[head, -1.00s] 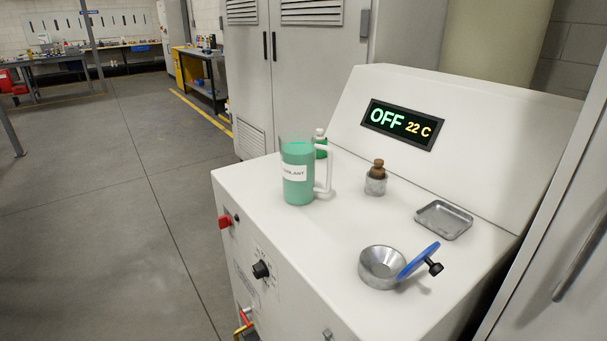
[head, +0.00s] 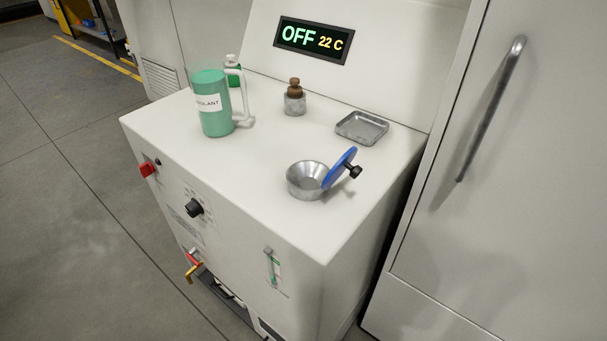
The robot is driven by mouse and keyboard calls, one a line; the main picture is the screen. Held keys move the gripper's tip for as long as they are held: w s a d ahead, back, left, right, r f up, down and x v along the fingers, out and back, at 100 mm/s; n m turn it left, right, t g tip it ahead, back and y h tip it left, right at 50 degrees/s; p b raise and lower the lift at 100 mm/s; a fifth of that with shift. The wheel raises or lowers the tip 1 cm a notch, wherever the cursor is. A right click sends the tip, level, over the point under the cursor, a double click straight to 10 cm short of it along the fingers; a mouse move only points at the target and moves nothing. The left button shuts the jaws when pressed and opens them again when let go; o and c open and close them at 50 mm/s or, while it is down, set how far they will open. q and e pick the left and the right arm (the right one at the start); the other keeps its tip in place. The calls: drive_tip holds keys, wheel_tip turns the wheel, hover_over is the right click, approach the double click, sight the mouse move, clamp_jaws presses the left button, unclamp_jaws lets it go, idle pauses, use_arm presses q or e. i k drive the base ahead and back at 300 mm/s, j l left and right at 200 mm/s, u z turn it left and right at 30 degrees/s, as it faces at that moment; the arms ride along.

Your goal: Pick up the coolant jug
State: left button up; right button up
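The coolant jug (head: 215,115) is a clear jug filled with green liquid. It has a white label and a pale handle on its right side. It stands upright on the white top of the machine (head: 240,165), near the left edge in the head view. Neither of my grippers is in view.
Behind the jug stands a small green bottle (head: 234,72). To its right are a brown-topped metal piece (head: 294,98), a metal tray (head: 362,128) and a metal filler cup (head: 304,181) with its blue lid (head: 340,168) tilted open. A grey cabinet (head: 470,190) stands at right.

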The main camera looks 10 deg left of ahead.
sight(207, 78)
drive_tip(key=i+j+z, duration=0.15)
drive_tip(key=j+z, duration=0.25)
drive_tip(key=i+j+z, duration=0.1)
drive_tip(key=j+z, duration=0.3)
drive_tip(key=j, duration=0.25)
drive_tip(key=j+z, duration=0.45)
drive_tip(key=k+j+z, duration=0.1)
drive_tip(key=j+z, duration=0.3)
drive_tip(key=j, duration=0.25)
drive_tip(key=k+j+z, duration=0.15)
drive_tip(key=j+z, duration=0.25)
drive_tip(key=j, duration=0.15)
